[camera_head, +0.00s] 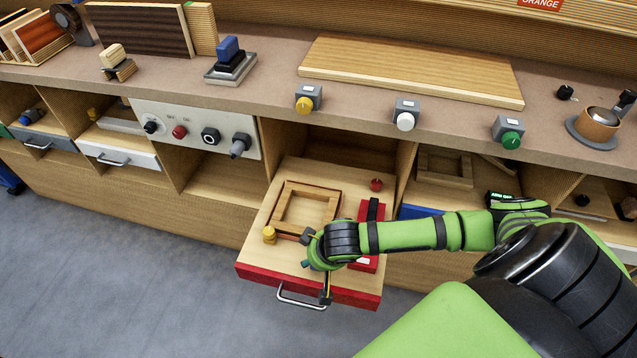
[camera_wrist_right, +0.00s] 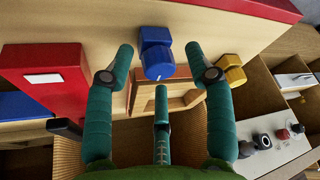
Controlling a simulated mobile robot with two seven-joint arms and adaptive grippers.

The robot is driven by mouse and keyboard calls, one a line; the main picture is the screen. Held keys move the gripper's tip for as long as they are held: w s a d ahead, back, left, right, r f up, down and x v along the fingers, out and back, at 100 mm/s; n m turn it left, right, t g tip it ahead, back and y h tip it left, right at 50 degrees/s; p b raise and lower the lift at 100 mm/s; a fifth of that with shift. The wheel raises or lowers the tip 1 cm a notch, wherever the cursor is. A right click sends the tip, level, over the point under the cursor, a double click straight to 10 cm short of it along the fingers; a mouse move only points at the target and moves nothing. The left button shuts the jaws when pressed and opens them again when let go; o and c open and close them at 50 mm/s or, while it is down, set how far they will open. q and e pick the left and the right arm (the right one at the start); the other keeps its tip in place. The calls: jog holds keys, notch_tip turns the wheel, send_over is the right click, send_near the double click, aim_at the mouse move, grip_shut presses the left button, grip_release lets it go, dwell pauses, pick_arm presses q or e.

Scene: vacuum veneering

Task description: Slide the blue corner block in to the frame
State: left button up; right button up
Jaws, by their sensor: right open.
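The blue corner block (camera_wrist_right: 157,60), with a knob-like top, shows in the right wrist view beside the wooden frame (camera_wrist_right: 178,100). My right gripper (camera_wrist_right: 163,75) is open, its teal fingers spread on either side of the blue block. I cannot tell whether any finger touches it. In the head view the square wooden frame (camera_head: 288,207) lies in the pulled-out drawer (camera_head: 262,250). My right gripper (camera_head: 318,262) is at the frame's near right corner and largely hides the blue block there. My left gripper is not in view.
A yellow knob (camera_head: 269,235) stands at the frame's near left corner and a red knob (camera_head: 376,185) beyond its far right side. A red block with a black bar (camera_head: 371,210) lies right of the frame. The drawer has a metal handle (camera_head: 300,300). The worktop (camera_head: 230,93) is above.

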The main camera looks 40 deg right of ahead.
grip_shut()
jog(key=shift+w+d+r, duration=0.1)
jog(key=shift+w, duration=0.05)
jog(key=shift+w+d+r+p, duration=0.1)
jog(key=shift+w+d+p, duration=0.55)
jog(key=shift+w+d, duration=0.65)
jog(key=shift+d, duration=0.1)
grip_release()
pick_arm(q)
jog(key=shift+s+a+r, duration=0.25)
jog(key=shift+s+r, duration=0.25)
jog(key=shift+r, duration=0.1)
pick_arm(e)
jog(key=shift+a, duration=0.1)
